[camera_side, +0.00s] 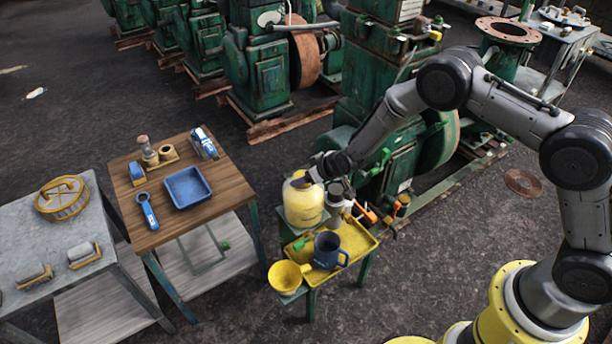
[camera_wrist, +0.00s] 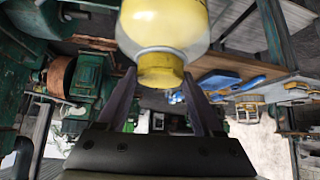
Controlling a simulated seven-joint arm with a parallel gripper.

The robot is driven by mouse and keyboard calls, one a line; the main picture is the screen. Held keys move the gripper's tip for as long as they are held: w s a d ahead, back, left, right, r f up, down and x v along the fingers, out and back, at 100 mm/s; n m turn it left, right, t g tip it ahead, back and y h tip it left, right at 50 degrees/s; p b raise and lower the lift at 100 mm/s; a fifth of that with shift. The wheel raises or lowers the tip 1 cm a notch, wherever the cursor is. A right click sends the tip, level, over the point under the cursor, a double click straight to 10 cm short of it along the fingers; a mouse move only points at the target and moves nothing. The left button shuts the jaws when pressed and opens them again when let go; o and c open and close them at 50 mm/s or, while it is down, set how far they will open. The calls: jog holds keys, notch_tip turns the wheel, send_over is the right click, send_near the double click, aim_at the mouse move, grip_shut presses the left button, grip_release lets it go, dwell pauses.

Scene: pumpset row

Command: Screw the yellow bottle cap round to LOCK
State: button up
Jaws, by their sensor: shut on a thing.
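The yellow bottle (camera_side: 303,205) stands upright on a small green stand, at the left end of a yellow tray. Its yellow cap (camera_wrist: 160,70) is at the neck and faces my gripper in the wrist view. The yellow bottle body (camera_wrist: 165,22) fills the top of that view. My gripper (camera_wrist: 160,80) has one finger on each side of the cap and is shut on it. In the side view my gripper (camera_side: 306,178) reaches in from the right at the bottle's top and partly hides the cap. I cannot make out any LOCK mark or the cap's angle.
The yellow tray (camera_side: 352,243) holds a dark blue mug (camera_side: 327,250); a yellow bowl (camera_side: 285,276) is at its front left. Orange-handled tools (camera_side: 367,213) lie right of the bottle. A wooden table (camera_side: 223,193) with a blue tray (camera_side: 188,187) stands left. Green pumps stand behind.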

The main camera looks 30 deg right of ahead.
jog(key=shift+s+f+m+h, duration=0.2)
jog(key=shift+f+m+h, duration=0.1)
jog(key=shift+m, duration=0.1)
jog(key=shift+a+m+h, duration=0.2)
jog(key=shift+m+h, duration=0.7)
jog(key=shift+m, duration=0.3)
jog(key=shift+s+f, duration=0.1)
jog(key=shift+f, duration=0.05)
jog(key=shift+m, duration=0.3)
jog(key=m+g+h, duration=0.1)
jog(key=m+h, duration=0.1)
jog(key=shift+a+m, duration=0.1)
jog(key=shift+m, duration=0.3)
jog(key=o, duration=1.6)
jog(key=shift+w, duration=0.2)
jog(key=shift+r, duration=0.2)
